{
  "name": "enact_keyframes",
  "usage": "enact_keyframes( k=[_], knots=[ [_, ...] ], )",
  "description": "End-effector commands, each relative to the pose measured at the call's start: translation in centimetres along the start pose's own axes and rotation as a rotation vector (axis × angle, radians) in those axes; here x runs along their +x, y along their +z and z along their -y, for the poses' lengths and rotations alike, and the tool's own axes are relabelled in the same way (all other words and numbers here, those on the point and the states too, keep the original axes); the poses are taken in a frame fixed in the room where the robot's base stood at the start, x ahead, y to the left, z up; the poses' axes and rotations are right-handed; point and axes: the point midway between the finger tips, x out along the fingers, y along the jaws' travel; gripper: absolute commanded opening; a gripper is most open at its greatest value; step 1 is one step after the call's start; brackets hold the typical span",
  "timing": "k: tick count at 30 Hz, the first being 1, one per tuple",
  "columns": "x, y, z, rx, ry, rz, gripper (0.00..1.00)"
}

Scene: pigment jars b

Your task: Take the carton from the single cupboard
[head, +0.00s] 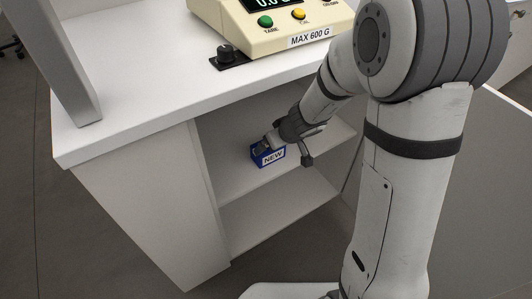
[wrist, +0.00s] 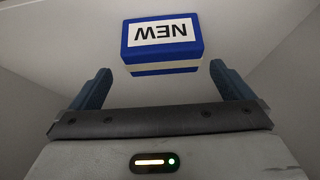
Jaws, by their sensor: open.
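The carton (head: 267,154) is a small blue box with a white label reading NEW. It sits on the upper shelf inside the open cupboard (head: 236,180) under the counter. In the wrist view the carton (wrist: 161,43) appears upside down, just beyond the fingertips and roughly centred between them. My gripper (wrist: 160,78) is open and empty, with a blue finger on each side. In the head view my gripper (head: 286,147) reaches into the cupboard at the carton, and part of the carton is hidden behind it.
A cream scale (head: 275,25) marked MAX 600 G stands on the white counter (head: 150,105) above, with a black knob box (head: 228,57) beside it. The shelf (head: 235,178) around the carton looks bare. A lower compartment (head: 262,222) looks empty.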

Motion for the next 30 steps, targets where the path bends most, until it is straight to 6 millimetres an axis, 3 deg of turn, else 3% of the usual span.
enact_keyframes(
  k=[18,26,30],
  knots=[
    [7.7,0.4,0.5,-0.007,-0.001,0.002,1.0],
    [8.0,0.3,0.5,-0.008,-0.001,0.001,1.0],
    [7.9,0.3,0.6,-0.008,-0.001,0.001,0.91]
  ],
)
